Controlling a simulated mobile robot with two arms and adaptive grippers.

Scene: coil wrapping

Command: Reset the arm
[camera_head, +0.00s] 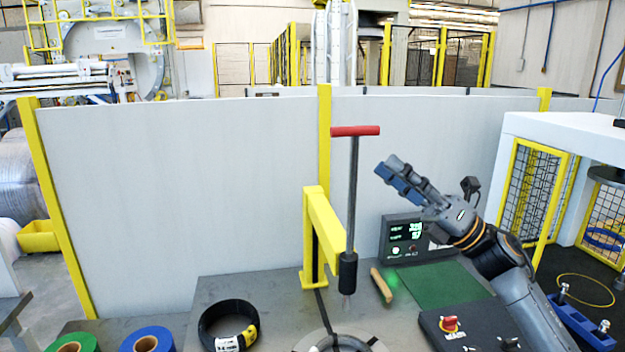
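My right arm (515,285) comes in from the lower right. My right gripper (386,173) is raised in the air over the bench and points to the upper left. It is just right of the red-handled T-shaped tool (353,200) in the picture, and a gap shows between them. Its fingers appear side-on and close together, so I cannot tell if they are open or shut; nothing shows held in them. My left arm and gripper are not in view.
The grey bench (280,288) carries a black coil (204,325), a yellow bracket (318,235), a display (394,232), a green mat (445,284), a tan-handled item (381,286) and a control panel with a red knob (450,323). Green (88,341) and blue (163,335) rolls stand lower left.

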